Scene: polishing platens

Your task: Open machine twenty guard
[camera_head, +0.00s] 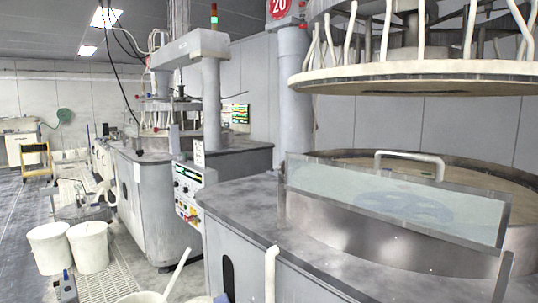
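Machine twenty carries a red round sign marked 20 (279,7) on its grey column. Its guard (340,191) is a clear, greenish panel in a grey frame, standing across the front of the round metal basin (350,231). A pale bar handle (410,156) shows at the guard's top edge. The guard's lower edge slopes down to the right. A blurred bluish round shape shows on or through the panel. Neither of my grippers is in view, and nothing of mine is seen touching the guard or handle.
A large pale upper plate (420,76) with several hoses hangs above the basin. A control panel (188,190) stands left of machine twenty, before another machine (150,190). White buckets (48,248) stand on the floor at left. A white pipe (271,272) rises at the front.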

